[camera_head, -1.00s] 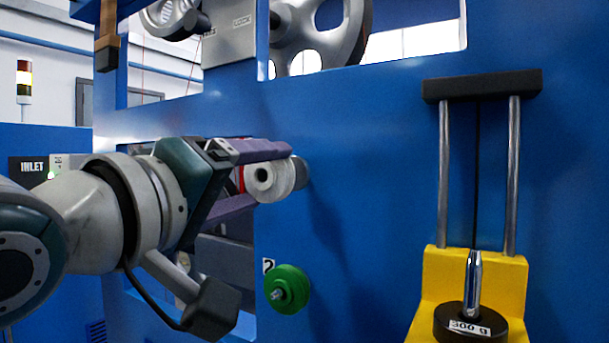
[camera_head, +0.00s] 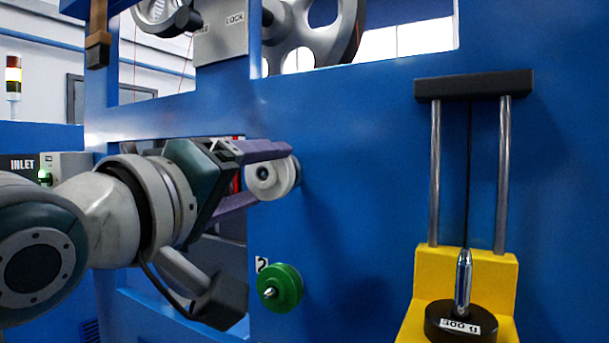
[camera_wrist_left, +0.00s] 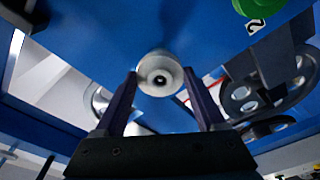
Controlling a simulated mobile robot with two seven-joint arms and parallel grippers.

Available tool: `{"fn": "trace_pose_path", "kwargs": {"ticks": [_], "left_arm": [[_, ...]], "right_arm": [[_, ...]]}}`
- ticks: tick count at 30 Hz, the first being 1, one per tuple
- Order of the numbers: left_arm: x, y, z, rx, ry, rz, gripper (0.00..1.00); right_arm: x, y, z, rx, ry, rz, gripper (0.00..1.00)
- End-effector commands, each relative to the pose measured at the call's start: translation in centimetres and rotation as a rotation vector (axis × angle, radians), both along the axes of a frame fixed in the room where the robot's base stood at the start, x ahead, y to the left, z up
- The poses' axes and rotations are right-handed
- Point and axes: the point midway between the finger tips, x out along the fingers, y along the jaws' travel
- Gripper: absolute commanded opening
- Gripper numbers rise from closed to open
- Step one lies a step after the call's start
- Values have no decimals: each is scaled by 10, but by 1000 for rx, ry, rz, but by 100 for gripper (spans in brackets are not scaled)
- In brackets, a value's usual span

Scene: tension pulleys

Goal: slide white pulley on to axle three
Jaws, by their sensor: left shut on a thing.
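The white pulley (camera_head: 263,188) is between the two purple fingers of my left gripper (camera_head: 273,173), which is shut on it. It is close in front of the blue panel, with its dark centre hole facing outward. The left wrist view also shows the pulley (camera_wrist_left: 160,62) between the fingertips (camera_wrist_left: 160,76). Axle three is not clearly visible; the pulley covers the panel behind it. I cannot tell whether the pulley is around an axle. A green pulley (camera_head: 285,284) is on a metal axle below, beside a "2" label (camera_head: 262,264). My right gripper is not in view.
The blue panel (camera_head: 360,160) has window openings at the top and behind my left gripper. A yellow bracket (camera_head: 480,268) with two metal rods and a black weight (camera_head: 450,327) stands at the right. A large grey wheel (camera_head: 315,40) is at the top.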

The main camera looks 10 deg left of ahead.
Motion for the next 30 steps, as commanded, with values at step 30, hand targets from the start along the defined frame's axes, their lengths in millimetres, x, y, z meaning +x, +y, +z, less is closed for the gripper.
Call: {"fn": "trace_pose_path", "kwargs": {"ticks": [30], "left_arm": [[16,-6,0,-2,0,1,12]], "right_arm": [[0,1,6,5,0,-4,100]]}}
